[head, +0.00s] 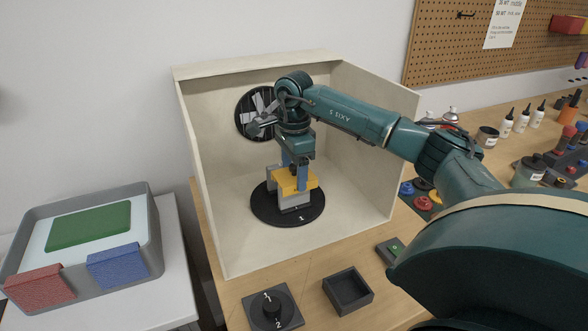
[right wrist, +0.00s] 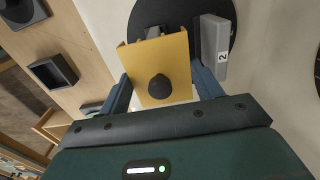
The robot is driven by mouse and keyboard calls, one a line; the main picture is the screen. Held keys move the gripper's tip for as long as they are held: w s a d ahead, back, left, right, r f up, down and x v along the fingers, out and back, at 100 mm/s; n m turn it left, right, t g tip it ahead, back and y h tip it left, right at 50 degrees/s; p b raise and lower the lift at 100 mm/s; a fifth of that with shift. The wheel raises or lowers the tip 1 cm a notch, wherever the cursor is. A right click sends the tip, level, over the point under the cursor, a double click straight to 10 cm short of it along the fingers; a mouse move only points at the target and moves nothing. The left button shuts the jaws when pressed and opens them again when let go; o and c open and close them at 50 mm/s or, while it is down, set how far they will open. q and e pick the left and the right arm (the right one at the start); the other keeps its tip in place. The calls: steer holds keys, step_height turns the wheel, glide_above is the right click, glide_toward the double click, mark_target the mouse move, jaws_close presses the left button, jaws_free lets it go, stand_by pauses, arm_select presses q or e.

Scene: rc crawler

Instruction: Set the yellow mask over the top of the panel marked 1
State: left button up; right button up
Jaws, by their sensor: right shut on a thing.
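My right gripper (head: 294,170) is shut on the yellow mask (head: 293,183), its blue fingers at the mask's two sides. The mask is at the upper part of a grey panel (head: 295,204) on the black turntable (head: 262,212), which has a 1 at its front edge. I cannot tell whether the mask rests on the panel. In the right wrist view the mask (right wrist: 170,62) shows its black knob (right wrist: 160,87) between the fingers, with grey parts partly hidden behind it. A grey panel marked 2 (right wrist: 214,55) stands beside it. My left gripper is not in view.
A pale open booth (head: 225,255) with a fan (head: 256,112) at its back surrounds the turntable. In front are a black dial block (head: 284,317) and an empty dark tray (head: 348,291). A grey bin (head: 150,215) with colored pads stands at left.

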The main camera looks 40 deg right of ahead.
steer(key=shift+f, duration=0.15)
steer(key=shift+f+b, duration=0.35)
steer(key=shift+f, duration=0.15)
stand_by(0.3)
steer(key=o, duration=1)
steer(key=shift+o, duration=0.2)
